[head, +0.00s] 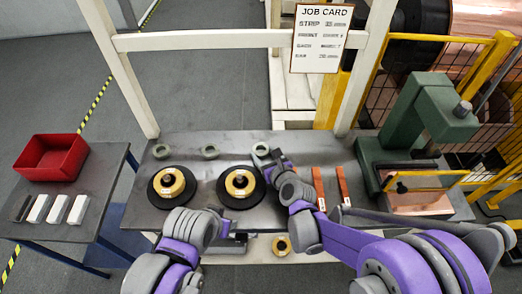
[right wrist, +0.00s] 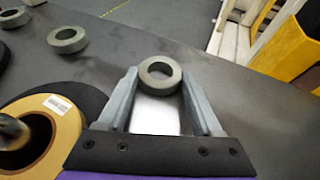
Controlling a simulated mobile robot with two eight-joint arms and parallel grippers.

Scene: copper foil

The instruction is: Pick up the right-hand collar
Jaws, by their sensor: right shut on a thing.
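The right-hand collar (head: 261,148), a grey-green ring, is at the back of the grey workbench (head: 330,150). In the right wrist view the collar (right wrist: 160,73) sits between the fingertips of my right gripper (right wrist: 160,76), which is shut on it. In the head view my right gripper (head: 268,158) partly hides the collar's near side. I cannot tell whether the collar touches the bench. Two similar collars lie to its left, a middle one (head: 209,152) and a left one (head: 161,151). My left arm is low in the head view; its fingers cannot be made out.
Two black discs with brass hubs, left (head: 158,198) and right (head: 223,198), stand in front of the collars. Orange-brown strips (head: 318,187) lie to the right, before a green press (head: 412,120). A red bin (head: 50,158) stands on the left side table.

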